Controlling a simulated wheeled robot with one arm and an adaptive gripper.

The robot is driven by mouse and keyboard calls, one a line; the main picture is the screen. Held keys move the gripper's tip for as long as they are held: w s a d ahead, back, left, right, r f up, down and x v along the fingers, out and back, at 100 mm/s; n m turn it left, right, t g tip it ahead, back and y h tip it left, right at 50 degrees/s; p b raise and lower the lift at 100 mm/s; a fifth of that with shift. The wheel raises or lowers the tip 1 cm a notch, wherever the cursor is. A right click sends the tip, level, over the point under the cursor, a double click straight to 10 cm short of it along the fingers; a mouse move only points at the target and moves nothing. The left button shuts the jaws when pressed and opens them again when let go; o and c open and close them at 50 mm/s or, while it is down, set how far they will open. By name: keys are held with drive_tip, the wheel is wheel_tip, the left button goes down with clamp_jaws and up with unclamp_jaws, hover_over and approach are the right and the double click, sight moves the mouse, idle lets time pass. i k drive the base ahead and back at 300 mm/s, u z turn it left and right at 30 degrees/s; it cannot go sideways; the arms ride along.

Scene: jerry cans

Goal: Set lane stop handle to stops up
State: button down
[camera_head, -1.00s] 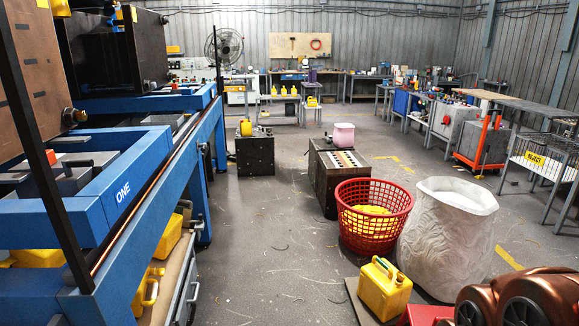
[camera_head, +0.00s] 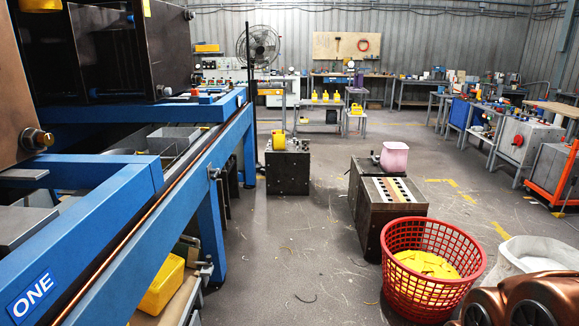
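I cannot make out a lane stop handle for certain in the head view. A blue machine frame marked ONE (camera_head: 98,262) fills the left side, with a long copper-coloured rod (camera_head: 160,195) running along its top rail. A small dark fitting (camera_head: 214,173) sits on the outer side of the frame near a leg; I cannot tell what it is. My gripper is not in view.
A red basket (camera_head: 400,300) with yellow pieces and a white sack (camera_head: 540,250) stand at the lower right. A dark block with a slotted top (camera_head: 368,220) and a pink tub (camera_head: 394,158) are beyond. The grey floor (camera_head: 300,240) between the frame and basket is clear.

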sight(217, 171)
drive_tip(key=u, duration=0.5)
drive_tip(key=i, duration=1.8)
drive_tip(key=u, duration=1.05)
drive_tip(key=i, duration=1.3)
drive_tip(key=u, duration=0.15)
